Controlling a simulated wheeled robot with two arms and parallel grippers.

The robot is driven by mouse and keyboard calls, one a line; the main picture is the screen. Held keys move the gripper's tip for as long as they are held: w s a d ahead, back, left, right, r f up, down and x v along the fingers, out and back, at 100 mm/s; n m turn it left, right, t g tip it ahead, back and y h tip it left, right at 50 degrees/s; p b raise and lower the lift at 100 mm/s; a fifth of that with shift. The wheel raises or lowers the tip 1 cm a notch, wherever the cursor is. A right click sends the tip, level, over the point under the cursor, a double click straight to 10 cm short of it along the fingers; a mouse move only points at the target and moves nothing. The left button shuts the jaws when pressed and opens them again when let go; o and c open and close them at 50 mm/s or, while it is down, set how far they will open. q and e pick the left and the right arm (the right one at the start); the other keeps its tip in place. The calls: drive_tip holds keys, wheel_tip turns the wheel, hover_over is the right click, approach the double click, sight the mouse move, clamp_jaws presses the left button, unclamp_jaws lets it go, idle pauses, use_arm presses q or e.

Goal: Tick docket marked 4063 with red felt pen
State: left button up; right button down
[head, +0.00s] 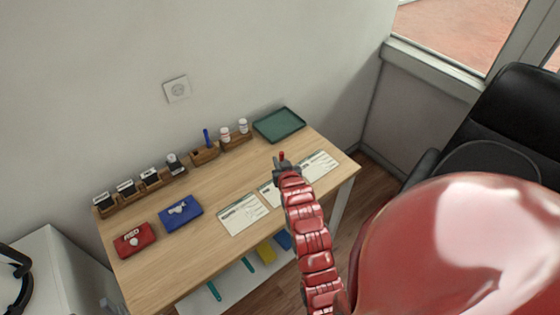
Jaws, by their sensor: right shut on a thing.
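My right gripper (285,166) is shut on the red felt pen (282,157), whose red end shows above the fingers. It is over the back part of the wooden desk, in front of the dockets from this view; whether the pen tip touches anything is hidden. Three white dockets lie on the desk: a left docket (242,214), a middle docket (265,192) partly covered by my right arm, and a right docket (320,165). Their numbers are too small to read, so I cannot tell which is 4063. My left gripper is not in view.
A rack of stamps (126,189), a wooden holder (205,154) with a blue pen (206,138), white bottles (226,135) and a green tray (279,124) line the wall side. A red pad (135,239) and blue pad (180,214) lie left. The desk's centre is clear.

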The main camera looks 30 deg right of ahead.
drive_tip(key=shift+w+d+f, duration=0.15)
drive_tip(key=shift+d+f, duration=0.55)
drive_tip(key=shift+d, duration=0.1)
drive_tip(key=shift+f+b, duration=0.45)
drive_tip(key=shift+f, duration=0.85)
drive_tip(key=shift+f+b, duration=0.35)
drive_tip(key=shift+f, duration=0.15)
idle(0.8)
drive_tip(key=shift+s+d, duration=0.2)
drive_tip(key=shift+s, duration=0.1)
idle(0.8)
drive_tip(key=shift+w+d+f+b, duration=0.1)
drive_tip(key=shift+w+d+b, duration=0.2)
drive_tip(key=shift+w+b, duration=0.2)
idle(0.7)
idle(0.4)
wheel_tip(320, 180, up, 6)
drive_tip(key=p, duration=0.2)
idle(0.6)
idle(0.4)
